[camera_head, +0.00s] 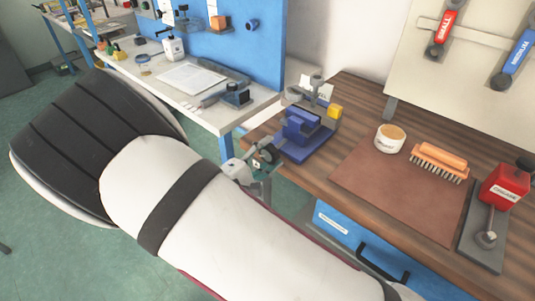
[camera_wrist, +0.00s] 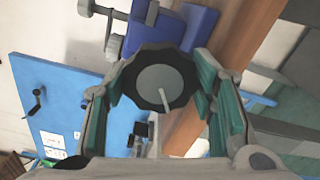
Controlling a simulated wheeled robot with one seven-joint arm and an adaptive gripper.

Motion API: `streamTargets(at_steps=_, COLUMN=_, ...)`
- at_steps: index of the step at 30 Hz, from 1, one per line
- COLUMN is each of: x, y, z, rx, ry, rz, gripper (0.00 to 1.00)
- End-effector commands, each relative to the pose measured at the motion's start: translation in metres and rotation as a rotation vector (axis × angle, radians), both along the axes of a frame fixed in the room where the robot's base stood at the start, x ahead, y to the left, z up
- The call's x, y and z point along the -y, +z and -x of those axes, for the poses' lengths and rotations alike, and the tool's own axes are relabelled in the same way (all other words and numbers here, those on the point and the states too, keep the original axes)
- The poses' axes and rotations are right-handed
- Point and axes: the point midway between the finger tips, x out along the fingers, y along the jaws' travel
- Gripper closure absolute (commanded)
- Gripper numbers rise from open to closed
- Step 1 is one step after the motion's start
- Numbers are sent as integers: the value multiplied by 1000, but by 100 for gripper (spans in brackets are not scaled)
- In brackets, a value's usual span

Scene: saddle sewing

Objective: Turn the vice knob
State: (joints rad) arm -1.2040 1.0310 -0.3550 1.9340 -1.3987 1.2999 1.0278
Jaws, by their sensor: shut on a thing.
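The blue vice (camera_head: 304,133) is on the near left corner of the wooden workbench. Its dark, scalloped knob (camera_head: 269,153) faces my arm at the front of the vice. My gripper (camera_head: 259,160) is at the knob. In the wrist view, the knob (camera_wrist: 160,79) has a grey round centre with a pale line on it and sits between my two green-padded fingers. My gripper (camera_wrist: 160,88) is shut on the knob from both sides. Blue parts of the vice (camera_wrist: 200,24) show behind the knob.
A white table (camera_head: 150,77) with a blue back panel (camera_head: 262,60) stands to the left.

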Motion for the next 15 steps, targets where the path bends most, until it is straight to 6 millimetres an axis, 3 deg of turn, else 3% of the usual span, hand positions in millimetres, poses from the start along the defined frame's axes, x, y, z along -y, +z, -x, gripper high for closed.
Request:
streamTargets(at_steps=9, x=1, y=0, z=0, rx=1, ry=-2, rz=-3, gripper=77)
streamTargets(at_steps=10, x=1, y=0, z=0, rx=1, ry=-2, rz=-3, gripper=43)
streamTargets(at_steps=12, x=1, y=0, z=0, rx=1, ry=-2, rz=-3, gripper=29)
streamTargets(at_steps=15, x=0, y=0, z=0, rx=0, ry=-2, rz=-3, gripper=29)
